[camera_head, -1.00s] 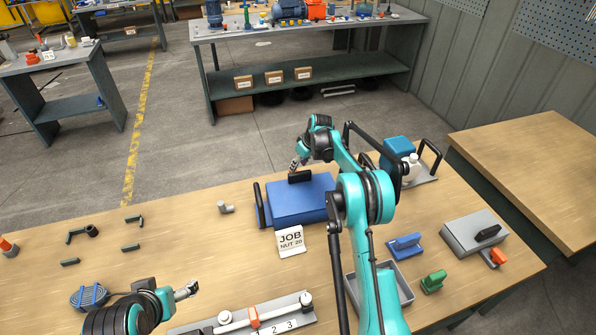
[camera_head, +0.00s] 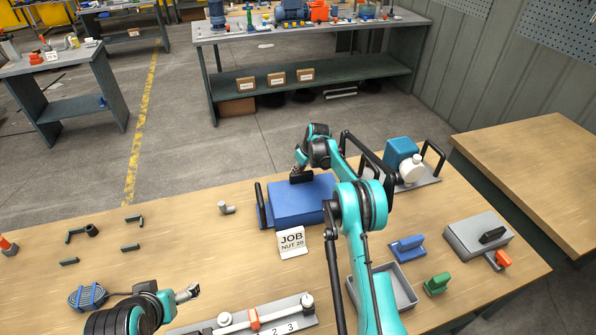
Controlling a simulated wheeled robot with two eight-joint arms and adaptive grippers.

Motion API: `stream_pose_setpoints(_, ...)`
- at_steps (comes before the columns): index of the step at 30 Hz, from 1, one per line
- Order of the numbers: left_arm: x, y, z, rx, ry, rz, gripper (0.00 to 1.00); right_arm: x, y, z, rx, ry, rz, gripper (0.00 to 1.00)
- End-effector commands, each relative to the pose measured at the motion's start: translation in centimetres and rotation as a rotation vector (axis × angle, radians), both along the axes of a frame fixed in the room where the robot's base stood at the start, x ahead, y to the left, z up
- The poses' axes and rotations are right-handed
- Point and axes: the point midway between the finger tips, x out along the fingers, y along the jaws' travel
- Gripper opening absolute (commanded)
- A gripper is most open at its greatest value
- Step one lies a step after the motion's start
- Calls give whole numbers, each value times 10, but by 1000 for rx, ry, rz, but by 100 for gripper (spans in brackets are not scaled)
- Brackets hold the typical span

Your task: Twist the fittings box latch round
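A blue box (camera_head: 298,205) sits on the wooden bench near the middle, with a black bar-shaped latch (camera_head: 301,178) at its far edge. The latch lies roughly across the picture. My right gripper (camera_head: 299,168) is at the latch, pointing down from behind it. The latch and the small size hide whether its fingers close on it or only touch it. My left gripper (camera_head: 189,292) hangs over the front left of the bench, away from the box and holding nothing visible. Its finger opening is too small to judge.
A "JOB NUT 20" card (camera_head: 292,242) stands just in front of the box. A grey tray (camera_head: 402,290), blue block (camera_head: 407,248), green block (camera_head: 437,283) and grey box (camera_head: 478,236) are on the right. A numbered rail (camera_head: 262,318) lies at the front.

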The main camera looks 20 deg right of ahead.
Motion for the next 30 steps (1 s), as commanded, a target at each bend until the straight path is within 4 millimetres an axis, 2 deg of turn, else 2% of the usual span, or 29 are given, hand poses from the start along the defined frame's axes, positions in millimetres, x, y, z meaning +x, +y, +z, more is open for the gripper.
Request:
stream_pose_setpoints(8, 0, 0, 1, 0, 0, 0, 82, -1, 1, 0, -1, 1, -69, 0)
stream_pose_setpoints(21, 0, 0, 3, 0, 0, 0, 82, -1, 3, 0, -1, 0, -361, 0)
stream_pose_setpoints(30, 0, 0, 4, 0, 0, 0, 82, -1, 4, 0, 0, 1, -494, 0)
